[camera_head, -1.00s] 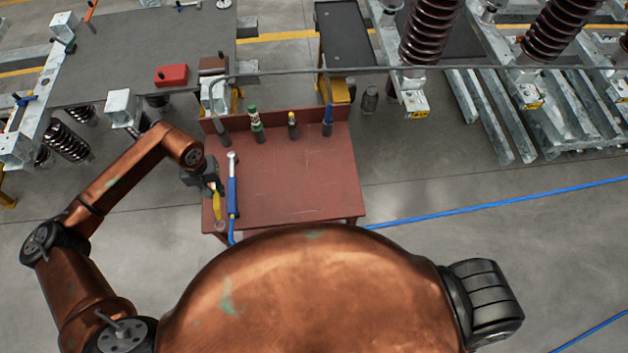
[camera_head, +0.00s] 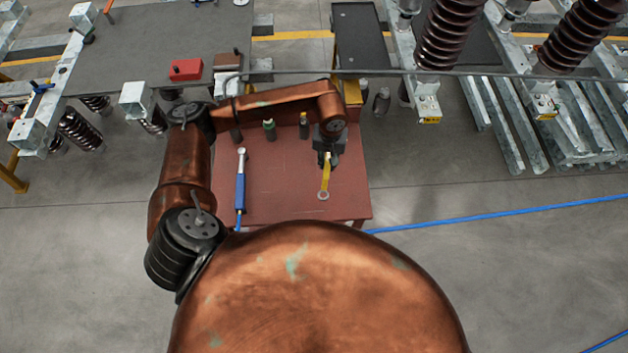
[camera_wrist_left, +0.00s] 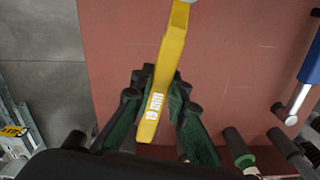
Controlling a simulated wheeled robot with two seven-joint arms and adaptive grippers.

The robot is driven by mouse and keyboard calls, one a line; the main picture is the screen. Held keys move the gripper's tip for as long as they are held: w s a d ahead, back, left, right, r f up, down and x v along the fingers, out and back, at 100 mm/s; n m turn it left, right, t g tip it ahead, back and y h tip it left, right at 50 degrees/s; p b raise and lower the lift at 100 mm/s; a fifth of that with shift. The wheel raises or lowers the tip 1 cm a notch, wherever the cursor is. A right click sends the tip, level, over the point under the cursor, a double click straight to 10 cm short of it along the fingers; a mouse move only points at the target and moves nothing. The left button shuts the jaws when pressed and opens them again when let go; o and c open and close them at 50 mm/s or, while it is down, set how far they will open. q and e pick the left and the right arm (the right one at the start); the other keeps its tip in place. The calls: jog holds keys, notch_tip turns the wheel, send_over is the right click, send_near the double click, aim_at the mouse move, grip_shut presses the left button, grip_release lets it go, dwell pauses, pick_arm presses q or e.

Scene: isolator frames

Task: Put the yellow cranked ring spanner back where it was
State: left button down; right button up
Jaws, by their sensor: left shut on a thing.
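The yellow cranked ring spanner (camera_head: 325,177) is in my left gripper (camera_head: 328,155), over the right part of the red table (camera_head: 280,190). Its silver ring end points toward my body. In the left wrist view the spanner (camera_wrist_left: 168,65) lies between the two green-padded fingers of the left gripper (camera_wrist_left: 160,100), with printed marks near the held end. Whether the ring end touches the table top I cannot tell. My right gripper is not in view.
A blue-handled tool (camera_head: 240,187) lies on the table's left side. Green-capped (camera_head: 269,129) and yellow-topped (camera_head: 304,125) items stand along its back edge. A blue cable (camera_head: 480,216) runs across the floor at right. The table's middle is clear.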

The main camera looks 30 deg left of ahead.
pick_arm(q)
jog(key=n, duration=0.3)
jog(key=d+n, duration=0.1)
jog(key=shift+w+r+n, duration=0.2)
jog(key=shift+r+n, duration=0.05)
jog(key=shift+n, duration=0.15)
jog(key=n, duration=0.5)
jog(key=n+p, duration=0.6)
jog(key=n, duration=2.3)
send_over(306, 186)
jog(key=d, duration=0.1)
jog(key=f, duration=0.6)
jog(key=shift+w+d+f, duration=0.1)
jog(key=shift+w+f, duration=0.15)
jog(key=shift+w, duration=0.1)
jog(key=shift+s+a+f, duration=0.3)
jog(key=shift+a+f, duration=0.15)
jog(key=shift+f, duration=0.25)
jog(key=f, duration=0.1)
jog(key=f+p, duration=0.1)
jog(key=f, duration=0.1)
jog(key=shift+s+a+f, duration=0.1)
jog(key=shift+a, duration=0.1)
jog(key=shift+f, duration=0.15)
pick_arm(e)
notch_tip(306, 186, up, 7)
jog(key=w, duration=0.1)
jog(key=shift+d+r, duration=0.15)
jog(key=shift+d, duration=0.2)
